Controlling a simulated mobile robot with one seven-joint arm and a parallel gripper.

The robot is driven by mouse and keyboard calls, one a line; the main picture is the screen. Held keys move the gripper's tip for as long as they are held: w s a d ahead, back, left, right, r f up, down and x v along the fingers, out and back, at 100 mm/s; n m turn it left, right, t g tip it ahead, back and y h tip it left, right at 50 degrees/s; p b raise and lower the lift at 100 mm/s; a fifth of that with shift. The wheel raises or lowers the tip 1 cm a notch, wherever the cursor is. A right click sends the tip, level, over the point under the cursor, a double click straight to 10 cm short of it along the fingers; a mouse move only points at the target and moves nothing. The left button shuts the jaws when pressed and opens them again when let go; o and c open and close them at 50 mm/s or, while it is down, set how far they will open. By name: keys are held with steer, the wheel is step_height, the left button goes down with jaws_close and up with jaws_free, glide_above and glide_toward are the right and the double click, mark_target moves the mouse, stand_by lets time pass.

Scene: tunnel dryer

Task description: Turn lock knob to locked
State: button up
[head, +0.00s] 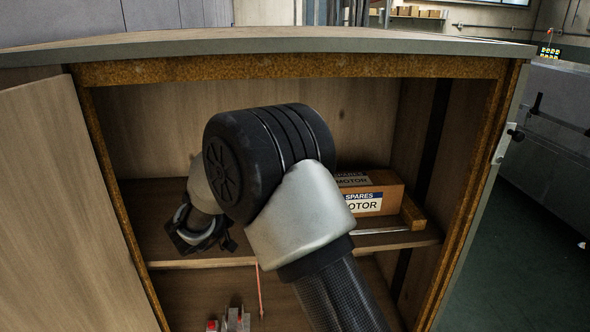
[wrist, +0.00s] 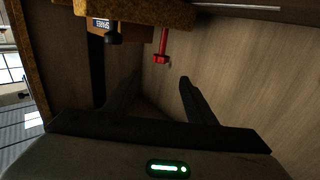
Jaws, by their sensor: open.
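I cannot surely identify the lock knob. In the head view a small dark knob-like part (head: 515,134) shows beside a pale latch plate (head: 500,148) at the cabinet's right edge.
The open wooden cabinet has a middle shelf (head: 155,225) with a motor spares box (head: 378,197) at its right. A thin red strip hangs below the shelf (head: 259,290). Grey blocks (head: 236,322) stand low down. A wooden door (head: 60,210) stands at the left.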

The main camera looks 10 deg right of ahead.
steer(key=v, duration=0.5)
